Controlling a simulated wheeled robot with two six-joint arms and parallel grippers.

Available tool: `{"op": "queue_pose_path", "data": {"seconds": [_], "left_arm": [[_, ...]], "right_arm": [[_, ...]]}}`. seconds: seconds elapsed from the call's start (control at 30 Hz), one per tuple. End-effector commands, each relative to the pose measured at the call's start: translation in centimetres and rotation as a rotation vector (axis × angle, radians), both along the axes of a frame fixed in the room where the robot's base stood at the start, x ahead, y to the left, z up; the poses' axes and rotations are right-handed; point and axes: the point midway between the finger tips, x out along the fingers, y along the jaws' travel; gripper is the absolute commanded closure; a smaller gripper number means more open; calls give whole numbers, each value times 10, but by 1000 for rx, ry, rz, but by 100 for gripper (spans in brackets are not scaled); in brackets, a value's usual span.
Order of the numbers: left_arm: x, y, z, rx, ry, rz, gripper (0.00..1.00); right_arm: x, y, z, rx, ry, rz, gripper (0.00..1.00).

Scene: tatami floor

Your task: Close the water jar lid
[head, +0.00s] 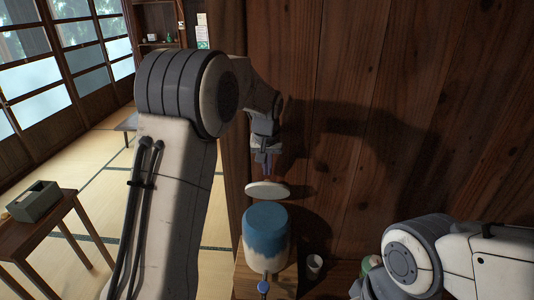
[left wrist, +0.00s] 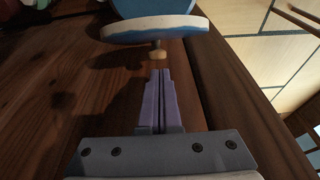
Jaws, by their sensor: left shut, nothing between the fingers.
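The water jar (head: 266,250), blue above and white below, stands upright on a wooden surface. Its pale disc-shaped lid (head: 267,189) shows just above and behind the jar's top; I cannot tell whether they touch. In the left wrist view the lid (left wrist: 153,29) is seen nearly edge-on, its small knob (left wrist: 157,54) towards my fingers, with part of the blue jar (left wrist: 150,7) beyond. My left gripper (head: 265,170) is shut and empty above the lid. Its fingertips (left wrist: 160,72) are just short of the knob. My right gripper is not visible; only its arm shows at lower right.
A small white cup (head: 314,266) stands right of the jar, and a green object (head: 370,264) lies near my right arm. A blue-topped item (head: 263,287) is in front of the jar. A wooden wall (head: 400,100) rises behind. A low table (head: 50,229) with a box is at left.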

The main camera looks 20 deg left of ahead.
Motion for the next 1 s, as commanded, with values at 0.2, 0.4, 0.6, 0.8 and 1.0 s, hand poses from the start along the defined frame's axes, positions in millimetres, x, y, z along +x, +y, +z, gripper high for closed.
{"op": "queue_pose_path", "data": {"seconds": [0.2, 0.4, 0.6, 0.8, 1.0], "left_arm": [[4, 1, -12, -1, -1, 0, 100], [4, 1, -13, -1, -1, 0, 100], [4, 1, -14, 1, -5, -1, 100], [5, -1, -17, 10, -39, -2, 100], [6, -2, -15, 17, -60, -2, 100]], "right_arm": [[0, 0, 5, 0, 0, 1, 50], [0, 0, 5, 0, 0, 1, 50], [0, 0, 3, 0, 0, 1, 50], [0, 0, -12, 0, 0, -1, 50], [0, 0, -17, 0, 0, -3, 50]]}}
